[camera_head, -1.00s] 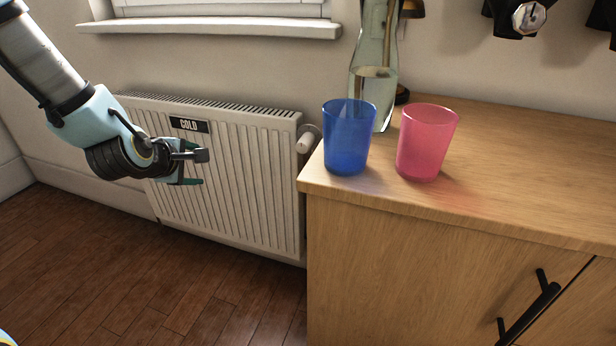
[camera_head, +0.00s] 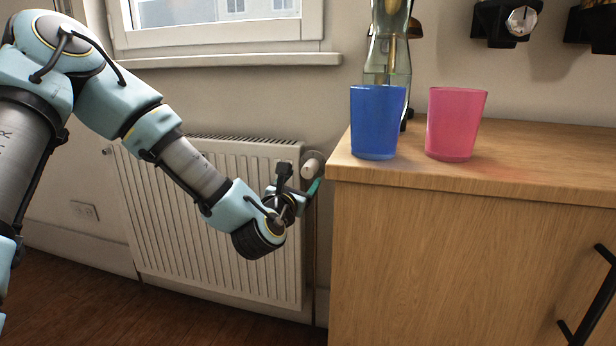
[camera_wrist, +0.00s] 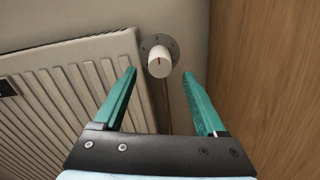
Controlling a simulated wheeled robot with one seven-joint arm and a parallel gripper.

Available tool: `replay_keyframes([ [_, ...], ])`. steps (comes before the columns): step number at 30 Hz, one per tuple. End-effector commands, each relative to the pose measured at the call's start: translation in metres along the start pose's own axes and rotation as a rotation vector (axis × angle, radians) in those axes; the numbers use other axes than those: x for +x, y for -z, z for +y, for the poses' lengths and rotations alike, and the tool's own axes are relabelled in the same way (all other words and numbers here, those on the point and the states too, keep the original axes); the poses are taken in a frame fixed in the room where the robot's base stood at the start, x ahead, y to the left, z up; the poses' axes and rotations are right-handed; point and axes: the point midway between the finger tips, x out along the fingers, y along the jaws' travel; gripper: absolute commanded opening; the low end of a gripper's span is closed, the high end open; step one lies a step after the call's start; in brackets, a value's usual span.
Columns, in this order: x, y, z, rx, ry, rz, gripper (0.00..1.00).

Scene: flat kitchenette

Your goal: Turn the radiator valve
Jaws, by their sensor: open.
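The radiator valve is a white knob (camera_wrist: 160,62) with a red mark, on a round grey dial plate at the radiator's right end. In the wrist view it lies ahead of my gripper (camera_wrist: 164,82), between the lines of the two green fingers and apart from them. In the head view the valve knob (camera_head: 309,168) shows just above my gripper (camera_head: 302,180), which is open and empty. The white ribbed radiator (camera_head: 165,215) hangs on the wall, partly hidden behind my arm.
A wooden cabinet (camera_head: 430,240) stands close to the right of the valve. A blue cup (camera_head: 378,122), a pink cup (camera_head: 455,124) and a glass bottle (camera_head: 388,62) stand on its top. A window sill (camera_head: 230,60) juts out above the radiator.

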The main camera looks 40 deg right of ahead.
Motion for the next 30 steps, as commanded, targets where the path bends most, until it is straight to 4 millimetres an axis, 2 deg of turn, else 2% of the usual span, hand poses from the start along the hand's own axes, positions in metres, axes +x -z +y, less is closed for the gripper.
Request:
replay_keyframes([
  [3, 0.022, 0.001, -0.001, 0.002, 0.000, -0.001, 0.74],
  [9, 0.046, 0.001, -0.001, 0.002, 0.001, 0.000, 0.74],
  [21, 0.053, 0.001, 0.000, 0.003, 0.001, 0.001, 0.74],
  [30, 0.052, 0.001, 0.000, 0.003, 0.001, 0.001, 0.40],
])
